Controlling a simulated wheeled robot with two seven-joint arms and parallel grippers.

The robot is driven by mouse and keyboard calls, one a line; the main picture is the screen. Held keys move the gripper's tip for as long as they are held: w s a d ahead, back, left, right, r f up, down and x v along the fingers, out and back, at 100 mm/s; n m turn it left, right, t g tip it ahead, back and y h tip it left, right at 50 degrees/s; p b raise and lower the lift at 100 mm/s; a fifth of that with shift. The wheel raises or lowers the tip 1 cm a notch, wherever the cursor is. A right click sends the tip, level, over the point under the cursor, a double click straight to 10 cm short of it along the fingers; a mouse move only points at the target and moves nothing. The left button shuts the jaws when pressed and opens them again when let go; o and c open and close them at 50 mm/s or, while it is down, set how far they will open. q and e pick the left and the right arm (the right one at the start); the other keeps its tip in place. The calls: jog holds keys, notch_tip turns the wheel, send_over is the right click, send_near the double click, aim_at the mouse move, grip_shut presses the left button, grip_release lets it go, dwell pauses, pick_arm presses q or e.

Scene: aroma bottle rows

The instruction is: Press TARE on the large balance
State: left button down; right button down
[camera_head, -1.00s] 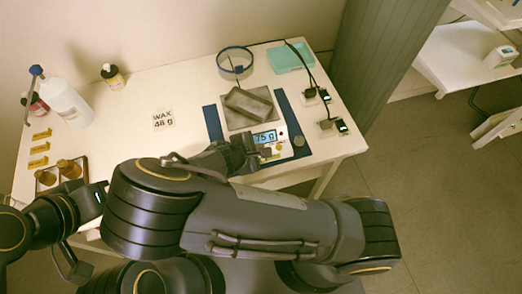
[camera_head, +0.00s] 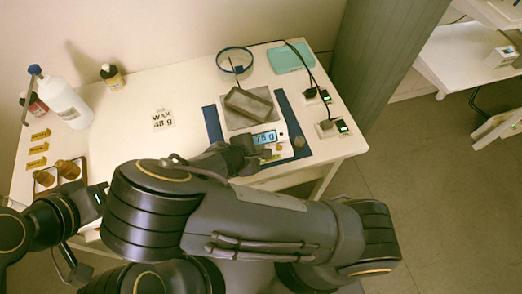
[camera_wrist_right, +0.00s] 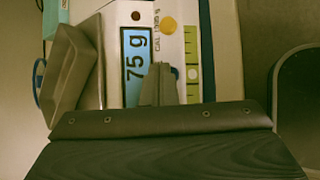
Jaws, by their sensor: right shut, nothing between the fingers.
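The large balance (camera_head: 284,152) is white, with a lit blue display (camera_head: 264,137) that reads 75 g in the right wrist view (camera_wrist_right: 136,66). A grey metal tray (camera_head: 247,105) rests on its pan. My right gripper (camera_wrist_right: 163,70) is shut and empty, with its fingertips over the front panel beside the display. A small blue edge (camera_wrist_right: 175,72) shows by the fingertips, mostly hidden; I cannot tell whether they touch it. A yellow round spot (camera_wrist_right: 168,25) and a dark red one (camera_wrist_right: 135,15) lie farther along the panel. My left gripper (camera_head: 84,212) is partly hidden at the left.
A blue mat (camera_head: 213,123) lies under the balance. A WAX 48 g card (camera_head: 163,120), a white bottle (camera_head: 68,106) and a dark bottle (camera_head: 112,78) stand left. A teal tray (camera_head: 290,58) and small cabled devices (camera_head: 333,128) are right.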

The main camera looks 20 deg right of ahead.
jog(key=shift+r+p, duration=0.5)
jog(key=shift+r, duration=0.3)
notch_tip(320, 180, up, 5)
jog(key=p, duration=0.3)
jog(key=shift+p, duration=0.35)
dwell(0.7)
